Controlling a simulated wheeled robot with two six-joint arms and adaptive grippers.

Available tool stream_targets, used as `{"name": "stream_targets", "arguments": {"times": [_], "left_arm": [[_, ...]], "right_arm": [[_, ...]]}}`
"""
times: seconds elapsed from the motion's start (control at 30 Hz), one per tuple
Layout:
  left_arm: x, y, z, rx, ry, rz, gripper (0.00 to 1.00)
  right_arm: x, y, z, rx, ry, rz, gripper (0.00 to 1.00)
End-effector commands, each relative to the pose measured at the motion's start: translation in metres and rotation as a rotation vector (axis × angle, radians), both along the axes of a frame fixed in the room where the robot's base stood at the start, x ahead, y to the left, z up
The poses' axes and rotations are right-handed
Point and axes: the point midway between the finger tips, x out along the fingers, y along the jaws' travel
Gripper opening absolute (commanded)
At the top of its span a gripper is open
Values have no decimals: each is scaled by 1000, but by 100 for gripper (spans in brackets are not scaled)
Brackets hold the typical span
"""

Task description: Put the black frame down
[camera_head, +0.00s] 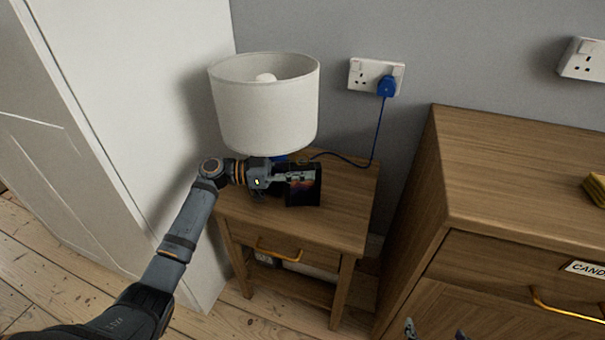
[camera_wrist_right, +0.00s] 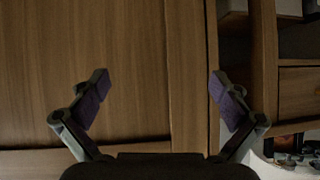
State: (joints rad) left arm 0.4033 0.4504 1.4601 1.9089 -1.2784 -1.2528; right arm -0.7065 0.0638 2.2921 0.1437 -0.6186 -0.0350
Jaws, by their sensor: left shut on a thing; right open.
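The black frame (camera_head: 304,190) is at the bedside table (camera_head: 345,212), upright or slightly tilted, with a dark picture in it. My left gripper (camera_head: 300,177) is shut on the frame near its upper part. I cannot tell whether the frame's lower edge touches the tabletop. My right gripper (camera_wrist_right: 160,95) is open and empty in the right wrist view, facing wooden furniture.
A white-shaded lamp (camera_head: 265,105) stands behind my left gripper. A blue cord runs to a plug (camera_head: 387,86) in the wall socket. The tabletop's right part is clear. A wooden cabinet (camera_head: 510,175) stands to the right, a white panel (camera_head: 110,130) to the left.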

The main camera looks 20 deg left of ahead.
Motion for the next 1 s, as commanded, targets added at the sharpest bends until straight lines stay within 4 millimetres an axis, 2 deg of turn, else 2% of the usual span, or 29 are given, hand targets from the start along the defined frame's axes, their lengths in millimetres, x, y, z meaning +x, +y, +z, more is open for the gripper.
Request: {"name": "stream_targets", "arguments": {"times": [0.17,0.4,0.57,0.8,1.0], "left_arm": [[0,0,7,0,-2,0,0],[-33,1,6,3,0,-2,0],[-62,2,5,5,2,-2,0],[-111,4,7,6,4,-2,0],[-143,5,8,2,5,-3,0]], "right_arm": [[-25,2,-26,5,132,7,100],[-70,6,-62,16,345,25,100],[-105,9,-81,21,497,39,100],[-106,5,-67,-2,558,43,100],[-110,0,-49,-30,641,44,100]]}}
